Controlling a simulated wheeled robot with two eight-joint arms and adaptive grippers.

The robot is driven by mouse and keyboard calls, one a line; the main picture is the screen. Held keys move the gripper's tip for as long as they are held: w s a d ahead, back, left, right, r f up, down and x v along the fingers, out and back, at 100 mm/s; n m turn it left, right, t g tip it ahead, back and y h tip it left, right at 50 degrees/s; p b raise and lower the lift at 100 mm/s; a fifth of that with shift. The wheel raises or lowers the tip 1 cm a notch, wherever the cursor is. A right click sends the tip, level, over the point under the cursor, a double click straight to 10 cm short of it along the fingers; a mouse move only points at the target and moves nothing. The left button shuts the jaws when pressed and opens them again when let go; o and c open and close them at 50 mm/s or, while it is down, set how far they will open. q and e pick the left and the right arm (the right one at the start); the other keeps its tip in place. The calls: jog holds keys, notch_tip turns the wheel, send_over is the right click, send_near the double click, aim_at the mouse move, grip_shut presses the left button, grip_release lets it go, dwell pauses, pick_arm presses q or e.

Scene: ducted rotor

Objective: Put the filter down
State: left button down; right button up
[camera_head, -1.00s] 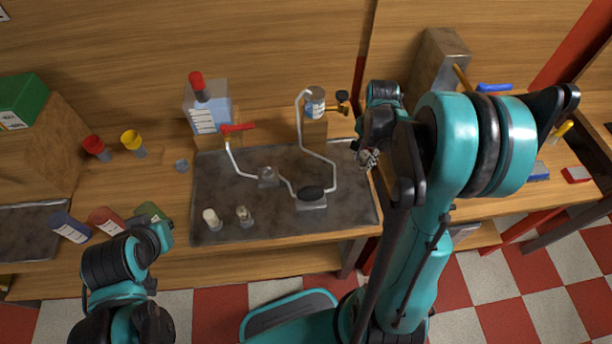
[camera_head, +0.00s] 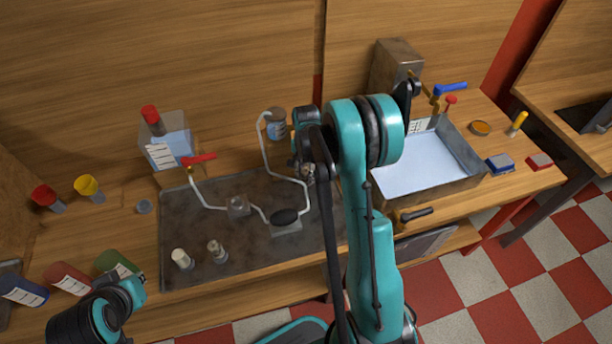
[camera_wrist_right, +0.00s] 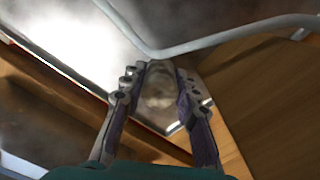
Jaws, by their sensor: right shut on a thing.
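My right gripper (camera_head: 309,176) is over the right edge of the dark metal tray (camera_head: 190,280), mostly hidden behind my own arm in the head view. In the right wrist view the gripper (camera_wrist_right: 158,90) is shut on a dull brownish-grey cylinder, the filter (camera_wrist_right: 158,84), held between both fingers. The filter cannot be made out in the head view. A pale cylinder (camera_head: 181,258) and a greyish one (camera_head: 217,251) stand upright at the tray's front left.
A bent metal pipe (camera_head: 275,172) runs over the tray and passes close to the right gripper in the wrist view. A water-filled basin (camera_head: 455,187) stands to the right. Several coloured bottles (camera_head: 70,278) lie at the left. The tray's front middle is clear.

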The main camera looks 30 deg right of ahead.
jog(key=shift+f, duration=0.15)
jog(key=o, duration=1.1)
